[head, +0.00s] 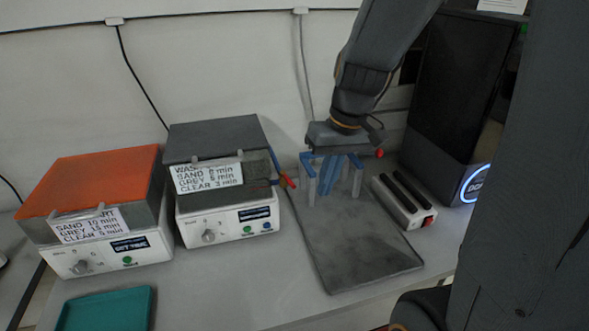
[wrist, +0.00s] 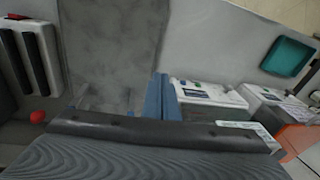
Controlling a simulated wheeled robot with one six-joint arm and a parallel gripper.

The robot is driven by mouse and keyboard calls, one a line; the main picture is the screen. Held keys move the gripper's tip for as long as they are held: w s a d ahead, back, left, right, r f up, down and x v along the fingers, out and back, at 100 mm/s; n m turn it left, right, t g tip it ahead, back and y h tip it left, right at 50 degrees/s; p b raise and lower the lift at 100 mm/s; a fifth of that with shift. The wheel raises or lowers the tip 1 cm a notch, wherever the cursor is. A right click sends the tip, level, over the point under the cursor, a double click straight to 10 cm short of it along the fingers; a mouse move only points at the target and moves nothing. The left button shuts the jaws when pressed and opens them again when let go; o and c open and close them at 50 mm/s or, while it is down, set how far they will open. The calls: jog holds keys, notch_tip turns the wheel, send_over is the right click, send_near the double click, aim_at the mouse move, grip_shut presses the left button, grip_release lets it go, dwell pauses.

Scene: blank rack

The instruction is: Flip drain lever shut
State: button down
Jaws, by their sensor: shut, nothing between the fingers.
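The likely drain lever is a small red handle (head: 290,182) with a bit of yellow beside it, at the right side of the grey-lidded tank (head: 215,136). It sticks out to the right, away from the tank; its exact angle is too small to tell. My gripper (head: 328,189) points down over the grey mat, to the right of the handle and apart from it. Its blue fingers are together and empty; they also show in the wrist view (wrist: 162,98). I cannot make out the handle in the wrist view.
Grey uprights with blue tops stand close around my fingers. The grey mat (head: 355,255) lies below. An orange-lidded tank (head: 90,182) and a teal tray (head: 105,310) are left. A two-bar block (head: 404,201) and a black tower (head: 460,95) are right. A red knob (head: 379,153) is near my gripper.

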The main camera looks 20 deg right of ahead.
jog(key=w+d+r+n+t+y, duration=0.25)
jog(key=w+d+r, duration=0.25)
jog(key=w+r, duration=0.3)
jog(key=p, duration=0.1)
send_near(288, 180)
notch_tip(288, 180, down, 3)
jog(key=w+d, duration=0.3)
jog(key=shift+g+y, duration=0.25)
jog(key=shift+g, duration=0.2)
jog(key=a+f, duration=0.1)
jog(key=s+a+f+p, duration=0.1)
jog(key=a, duration=0.1)
jog(key=shift+a+f+p, duration=0.2)
jog(key=shift+f+p, duration=0.05)
jog(key=shift+p, duration=0.05)
